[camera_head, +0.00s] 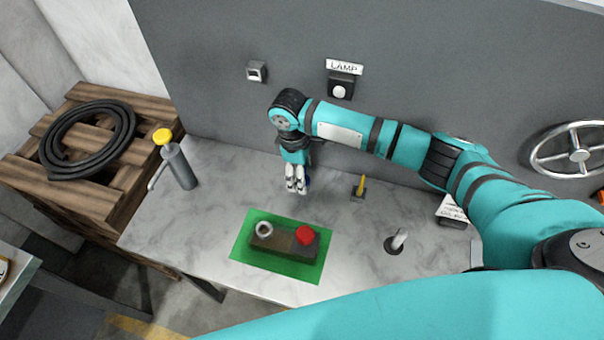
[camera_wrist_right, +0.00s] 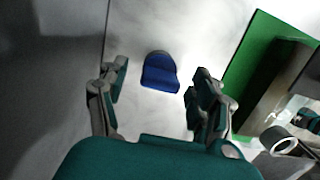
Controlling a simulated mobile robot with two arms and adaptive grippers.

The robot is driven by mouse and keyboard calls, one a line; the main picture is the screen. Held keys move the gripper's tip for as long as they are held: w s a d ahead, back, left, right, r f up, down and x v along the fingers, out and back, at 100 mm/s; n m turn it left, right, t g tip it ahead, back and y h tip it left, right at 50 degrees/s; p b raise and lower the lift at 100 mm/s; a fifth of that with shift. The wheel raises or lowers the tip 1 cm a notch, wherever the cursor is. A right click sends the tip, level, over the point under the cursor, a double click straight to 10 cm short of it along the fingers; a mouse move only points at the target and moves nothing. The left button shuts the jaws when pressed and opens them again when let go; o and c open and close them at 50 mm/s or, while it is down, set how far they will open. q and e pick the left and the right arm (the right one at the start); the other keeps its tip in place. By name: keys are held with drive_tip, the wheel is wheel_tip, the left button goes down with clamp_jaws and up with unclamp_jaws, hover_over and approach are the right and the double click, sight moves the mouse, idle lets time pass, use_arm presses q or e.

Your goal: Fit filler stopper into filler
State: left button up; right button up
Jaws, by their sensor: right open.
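A blue stopper-like piece (camera_wrist_right: 160,74) with a dark rounded top lies on the marble tabletop. In the head view only a sliver of blue (camera_head: 308,183) shows behind my fingers. My right gripper (camera_head: 296,189) points down above the table there. In the wrist view its fingers (camera_wrist_right: 158,88) are open, one on each side of the blue piece, with nothing held. My left gripper is out of view.
A grey can with a yellow cap (camera_head: 178,165) stands at the table's left. A yellow lever (camera_head: 360,186) and a light-coloured lever (camera_head: 398,240) stand right of the gripper. The lamp switch (camera_head: 340,88) is on the wall behind. The tabletop between can and mat is clear.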

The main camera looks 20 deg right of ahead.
drive_tip(key=shift+f, duration=0.55)
drive_tip(key=c, duration=1.3)
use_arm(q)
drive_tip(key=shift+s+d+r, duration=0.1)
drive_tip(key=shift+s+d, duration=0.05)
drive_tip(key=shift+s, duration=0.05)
use_arm(e)
drive_tip(key=shift+o, duration=0.2)
